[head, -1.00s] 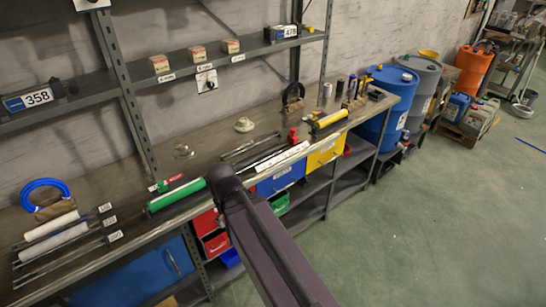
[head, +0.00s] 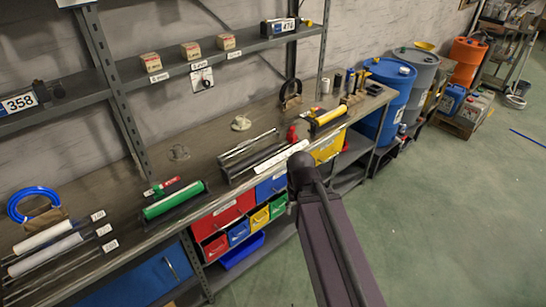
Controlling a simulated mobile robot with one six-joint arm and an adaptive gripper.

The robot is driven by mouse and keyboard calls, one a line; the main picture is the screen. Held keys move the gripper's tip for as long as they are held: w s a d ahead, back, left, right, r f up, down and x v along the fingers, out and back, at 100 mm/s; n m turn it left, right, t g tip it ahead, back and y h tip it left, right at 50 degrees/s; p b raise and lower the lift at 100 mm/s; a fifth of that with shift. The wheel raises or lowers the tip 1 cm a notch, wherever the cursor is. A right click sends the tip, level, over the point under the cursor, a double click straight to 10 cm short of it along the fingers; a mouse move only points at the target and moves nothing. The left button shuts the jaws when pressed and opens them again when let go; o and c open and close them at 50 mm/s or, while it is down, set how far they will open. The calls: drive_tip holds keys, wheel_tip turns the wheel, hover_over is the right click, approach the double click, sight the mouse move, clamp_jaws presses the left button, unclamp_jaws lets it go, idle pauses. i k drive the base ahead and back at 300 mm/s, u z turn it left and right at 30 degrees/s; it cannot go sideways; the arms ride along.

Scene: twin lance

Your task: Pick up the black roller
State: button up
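A long dark roller-like bar (head: 252,160), which looks like the black roller, lies on the workbench (head: 215,148) near its front edge. It lies between thin metal rods (head: 247,144) behind it and a white roller or strip (head: 284,156) in front. A green roller (head: 174,200) lies to its left, and a yellow roller (head: 327,117) to its right. My arm rises from the bottom right, and its dark upper joint stands just right of the white strip. My gripper is not visible, so its state and place cannot be seen.
Coloured drawers and bins (head: 240,222) fill the space under the bench. A shelf (head: 190,66) with small boxes runs above it. White rollers (head: 45,240) and a blue hose coil (head: 38,202) lie at left. A blue barrel (head: 388,90) stands at the far end.

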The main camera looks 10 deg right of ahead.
sight(247, 162)
drive_tip(key=z, duration=0.3)
drive_tip(key=k, duration=0.8)
drive_tip(key=u, duration=1.2)
drive_tip(key=i, duration=1)
